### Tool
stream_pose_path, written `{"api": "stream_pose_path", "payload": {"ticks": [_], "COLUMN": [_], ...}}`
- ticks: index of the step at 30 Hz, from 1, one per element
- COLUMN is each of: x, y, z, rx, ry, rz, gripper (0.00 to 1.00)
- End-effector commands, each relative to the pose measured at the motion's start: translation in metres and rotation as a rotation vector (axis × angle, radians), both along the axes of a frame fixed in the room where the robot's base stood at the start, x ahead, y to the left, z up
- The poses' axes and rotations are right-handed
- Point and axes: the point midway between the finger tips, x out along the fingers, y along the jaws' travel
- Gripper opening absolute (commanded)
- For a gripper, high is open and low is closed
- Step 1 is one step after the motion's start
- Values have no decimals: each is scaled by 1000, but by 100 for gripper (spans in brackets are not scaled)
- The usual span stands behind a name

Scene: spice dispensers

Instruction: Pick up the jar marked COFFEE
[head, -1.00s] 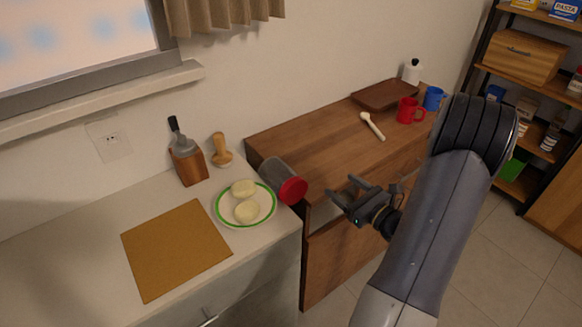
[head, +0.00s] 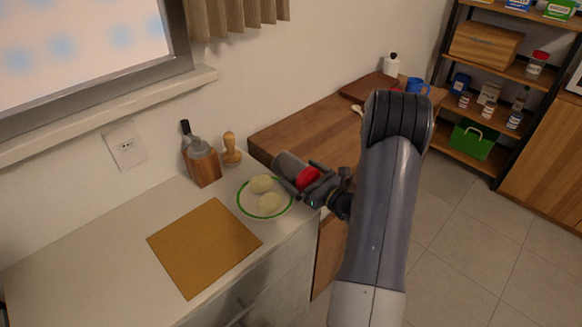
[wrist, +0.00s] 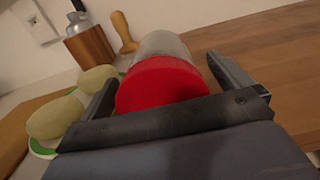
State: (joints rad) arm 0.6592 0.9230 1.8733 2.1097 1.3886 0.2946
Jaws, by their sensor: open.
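A grey jar with a red lid (head: 307,178) lies on its side on the counter, beside the plate; its lid faces my gripper. No COFFEE marking can be read on it. My gripper (head: 303,180) is open at the jar's lid end. In the wrist view the red lid (wrist: 160,84) sits between the two spread fingers (wrist: 165,90), with the grey body (wrist: 163,45) beyond it. A gap shows between the lid and the right finger. I cannot tell whether the left finger touches the lid.
A green-rimmed plate (head: 247,208) with two pale round items is just left of the jar. A wooden holder (head: 204,167) and a wooden stamper (head: 231,150) stand behind. A brown mat (head: 204,246) lies left. A wooden cabinet top (head: 300,127) adjoins the counter.

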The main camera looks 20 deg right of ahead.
Motion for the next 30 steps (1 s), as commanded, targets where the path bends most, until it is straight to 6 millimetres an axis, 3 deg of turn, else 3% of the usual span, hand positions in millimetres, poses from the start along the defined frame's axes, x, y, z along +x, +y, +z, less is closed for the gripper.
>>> {"api": "stream_pose_path", "payload": {"ticks": [5,13,30], "x": [20,22,22], "y": [7,8,8], "z": [1,0,0], "rx": [0,0,0], "ry": [0,0,0], "rz": [1,-1,-1], "gripper": [98,98,52]}}
